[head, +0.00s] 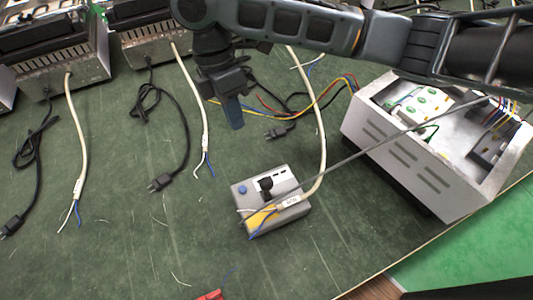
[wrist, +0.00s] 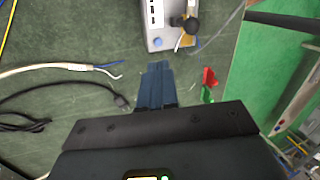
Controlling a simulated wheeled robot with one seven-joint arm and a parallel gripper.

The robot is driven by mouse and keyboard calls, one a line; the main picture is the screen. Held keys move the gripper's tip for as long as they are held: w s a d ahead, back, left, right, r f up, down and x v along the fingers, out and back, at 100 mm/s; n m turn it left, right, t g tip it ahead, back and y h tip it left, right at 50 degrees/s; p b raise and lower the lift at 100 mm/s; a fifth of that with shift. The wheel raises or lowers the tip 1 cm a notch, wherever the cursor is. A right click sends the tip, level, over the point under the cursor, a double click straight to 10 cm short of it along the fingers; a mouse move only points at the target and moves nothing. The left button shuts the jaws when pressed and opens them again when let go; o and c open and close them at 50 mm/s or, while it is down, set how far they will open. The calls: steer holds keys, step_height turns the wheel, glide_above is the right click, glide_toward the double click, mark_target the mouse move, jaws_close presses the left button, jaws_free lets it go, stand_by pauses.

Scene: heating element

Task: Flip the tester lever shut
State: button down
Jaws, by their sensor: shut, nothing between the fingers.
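The tester is a small grey box (head: 283,186) on the green work surface, with a blue button at its left corner and a yellow patch on its front. Its black lever (head: 265,184) seems to stand up from the top; its exact angle is hard to tell. A white cable runs to the tester's front, with a blue wire end beside it. My gripper (head: 236,122) is shut and empty, behind and above the tester, apart from it.
An open white metal case (head: 400,165) with wiring stands right of the tester. Loose cables and a black plug (head: 160,182) lie to the left. Heater units (head: 50,60) stand at the back left. A red object (head: 210,295) lies at the front edge.

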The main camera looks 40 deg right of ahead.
mark_target(266, 188)
steer(key=shift+d, duration=0.1)
steer(key=s+f+p, duration=0.1)
steer(key=s+f, duration=0.5)
steer(key=f, duration=0.4)
steer(key=shift+s+a+f, duration=0.3)
steer(key=shift+s+a, duration=0.1)
steer(key=shift+a, duration=0.05)
stand_by(0.4)
